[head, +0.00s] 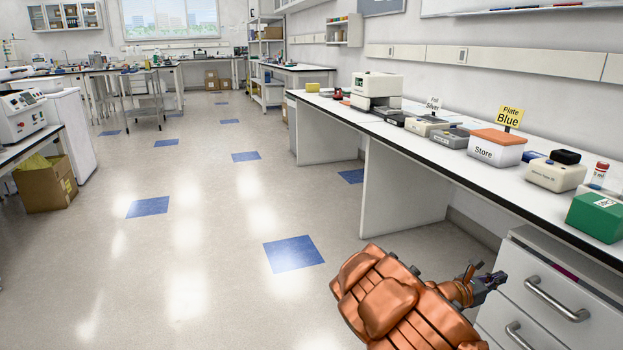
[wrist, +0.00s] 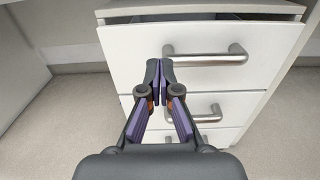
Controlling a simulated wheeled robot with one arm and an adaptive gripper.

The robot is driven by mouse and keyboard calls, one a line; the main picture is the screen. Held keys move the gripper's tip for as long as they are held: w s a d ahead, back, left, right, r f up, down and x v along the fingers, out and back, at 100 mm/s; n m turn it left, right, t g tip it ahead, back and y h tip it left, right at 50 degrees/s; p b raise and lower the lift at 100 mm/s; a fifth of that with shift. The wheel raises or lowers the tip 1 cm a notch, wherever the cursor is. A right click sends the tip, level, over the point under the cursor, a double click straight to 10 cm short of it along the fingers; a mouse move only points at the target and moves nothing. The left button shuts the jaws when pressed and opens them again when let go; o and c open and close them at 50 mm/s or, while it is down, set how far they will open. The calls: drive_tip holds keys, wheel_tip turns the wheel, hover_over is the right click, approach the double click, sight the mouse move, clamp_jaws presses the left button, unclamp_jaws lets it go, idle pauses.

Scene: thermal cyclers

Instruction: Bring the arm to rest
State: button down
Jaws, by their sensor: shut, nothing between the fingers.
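My gripper (wrist: 160,75) is shut and empty in the wrist view, its dark fingertips together in front of a white drawer unit. The unit's top drawer (wrist: 130,45) stands a little open, with a dark gap above its front. The tips overlap the left end of the metal top handle (wrist: 210,57) in the picture; I cannot tell whether they touch it. In the head view my gripper (head: 500,278) is at the lower right, beside the top drawer handle (head: 545,298). My copper-coloured arm reaches in from the bottom edge and hides part of the floor.
A long white bench (head: 430,150) runs along the right wall. On it stand a white thermal cycler (head: 377,85), a Store box (head: 497,147), a yellow Plate Blue sign (head: 510,114) and a green box (head: 597,217). The floor (head: 200,250) at left is clear. A cardboard box (head: 45,185) stands far left.

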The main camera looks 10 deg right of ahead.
drive_tip(key=s+a+r+m+g+y+p, duration=0.2)
drive_tip(key=s+a+r+m+g+p, duration=0.2)
drive_tip(key=s+r+m+p, duration=0.65)
drive_tip(key=s+a+r+m+g+y+p, duration=0.3)
drive_tip(key=s+r, duration=0.4)
drive_tip(key=r, duration=0.8)
drive_tip(key=s+a+r+m+t+y+p, duration=0.1)
drive_tip(key=s+a+r+y+p, duration=0.3)
drive_tip(key=a, duration=0.8)
drive_tip(key=s+a+r+m+t+y+p, duration=0.1)
drive_tip(key=s+a+r+m+y+p, duration=0.2)
drive_tip(key=a+p, duration=0.6)
drive_tip(key=s+a+r+m+t+y+p, duration=0.1)
drive_tip(key=s+a+r+y+p, duration=0.4)
drive_tip(key=a, duration=1)
drive_tip(key=shift+s+a+r+m+y+p, duration=0.2)
drive_tip(key=shift+s+r+m+y+p, duration=0.3)
drive_tip(key=shift+s+p, duration=0.55)
drive_tip(key=shift+w+d, duration=0.1)
drive_tip(key=shift+w, duration=0.15)
